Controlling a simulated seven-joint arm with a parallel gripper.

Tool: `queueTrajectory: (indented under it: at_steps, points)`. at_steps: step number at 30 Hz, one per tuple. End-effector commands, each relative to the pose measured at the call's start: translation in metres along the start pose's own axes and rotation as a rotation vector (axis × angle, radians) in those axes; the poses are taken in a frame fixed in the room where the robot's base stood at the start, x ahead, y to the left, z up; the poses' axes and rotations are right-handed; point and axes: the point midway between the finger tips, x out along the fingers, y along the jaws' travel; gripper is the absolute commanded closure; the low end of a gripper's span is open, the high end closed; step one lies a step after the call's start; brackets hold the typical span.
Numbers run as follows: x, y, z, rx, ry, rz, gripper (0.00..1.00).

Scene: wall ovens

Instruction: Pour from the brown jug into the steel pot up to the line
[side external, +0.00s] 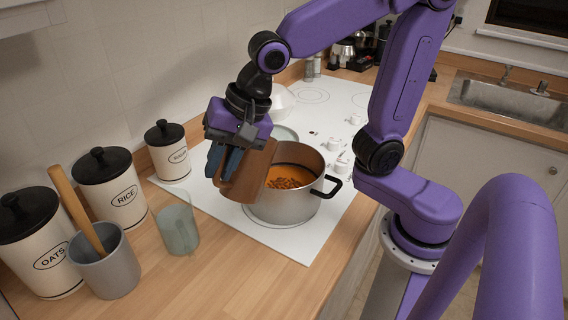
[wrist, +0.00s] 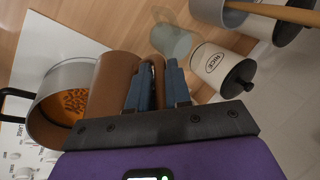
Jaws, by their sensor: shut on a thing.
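The brown jug (side external: 250,172) is held at the left rim of the steel pot, overlapping it in the side view. It looks tilted; how far is hard to judge. My gripper (side external: 222,164) is shut on the jug's handle, which shows between the blue fingers in the wrist view (wrist: 158,78). The steel pot (side external: 283,208) stands upright on the white cooktop, with a black handle at right. It holds orange liquid (side external: 290,178) with brown bits. In the wrist view the jug (wrist: 113,85) is beside the pot (wrist: 45,130).
A clear greenish cup (side external: 178,228) stands on the wooden counter left of the pot. A grey crock (side external: 107,267) with a wooden utensil and canisters marked OATS (side external: 40,245) and RICE (side external: 112,190) stand farther left. Another canister (side external: 168,155) is behind. Cooktop is bare in front.

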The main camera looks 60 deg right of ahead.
Motion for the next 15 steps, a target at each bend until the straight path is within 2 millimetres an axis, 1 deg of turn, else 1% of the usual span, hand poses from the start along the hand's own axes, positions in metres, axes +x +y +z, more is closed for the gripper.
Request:
queueTrajectory:
  at_steps: [15]
  points:
    - [-0.0101,0.0010,-0.0056,0.018,-0.031,-0.048,1.00]
